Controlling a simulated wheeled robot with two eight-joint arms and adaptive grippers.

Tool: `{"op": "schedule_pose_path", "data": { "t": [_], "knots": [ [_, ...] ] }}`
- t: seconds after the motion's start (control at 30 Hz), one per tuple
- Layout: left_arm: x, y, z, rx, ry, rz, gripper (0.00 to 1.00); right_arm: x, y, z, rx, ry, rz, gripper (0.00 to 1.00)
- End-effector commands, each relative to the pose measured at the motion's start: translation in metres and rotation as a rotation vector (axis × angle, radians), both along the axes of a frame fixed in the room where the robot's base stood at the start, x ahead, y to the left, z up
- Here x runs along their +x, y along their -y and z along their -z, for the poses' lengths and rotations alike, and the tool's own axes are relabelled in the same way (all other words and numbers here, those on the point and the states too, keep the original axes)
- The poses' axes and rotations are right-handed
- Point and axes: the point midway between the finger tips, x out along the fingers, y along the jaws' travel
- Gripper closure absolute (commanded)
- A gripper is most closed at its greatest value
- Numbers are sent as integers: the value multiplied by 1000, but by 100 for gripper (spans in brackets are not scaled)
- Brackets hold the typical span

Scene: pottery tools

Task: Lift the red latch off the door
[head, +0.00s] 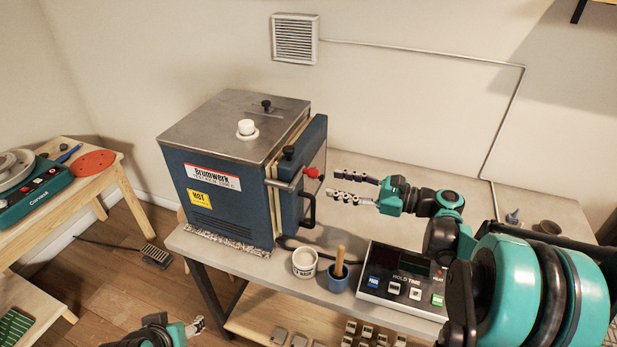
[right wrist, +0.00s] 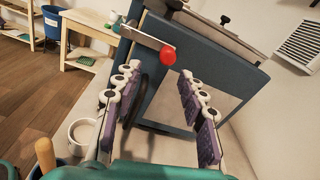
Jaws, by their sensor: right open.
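The red latch (head: 312,172) is a grey bar with a round red knob, lying across the front edge of the blue kiln's door (head: 319,140). In the right wrist view the red knob (right wrist: 168,55) shows just beyond and between my right fingertips, with the bar running left from it. My right gripper (head: 337,186) is open and empty, pointing left at the knob from a short way to its right; it also frames the knob in the wrist view (right wrist: 160,74). My left gripper (head: 198,325) is low at the bottom edge, away from the kiln; its jaw state is unclear.
The kiln (head: 215,190) stands on the grey table. A black door handle (head: 308,208) is below the latch. A white cup (head: 304,263), a blue pot with a wooden tool (head: 338,277) and a control box (head: 403,280) stand in front. A wall vent (head: 295,39) is behind.

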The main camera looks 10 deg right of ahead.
Motion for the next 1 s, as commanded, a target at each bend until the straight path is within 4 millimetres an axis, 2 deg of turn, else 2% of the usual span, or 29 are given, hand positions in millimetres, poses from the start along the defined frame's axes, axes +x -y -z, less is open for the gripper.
{"op": "schedule_pose_path", "data": {
  "t": [0.07,0.17,0.6,0.97,1.0],
  "knots": [
    [0,0,1,0,0,0,45,3,10,-2,58,-8,3,59],
    [0,0,3,0,0,0,45,6,9,-4,88,-12,1,59],
    [0,0,18,0,0,0,45,44,-43,-4,86,-12,0,59],
    [0,0,19,0,0,0,45,50,-50,-5,85,-11,3,59],
    [0,0,19,0,0,0,45,50,-50,-5,85,-11,3,61]
  ]
}}
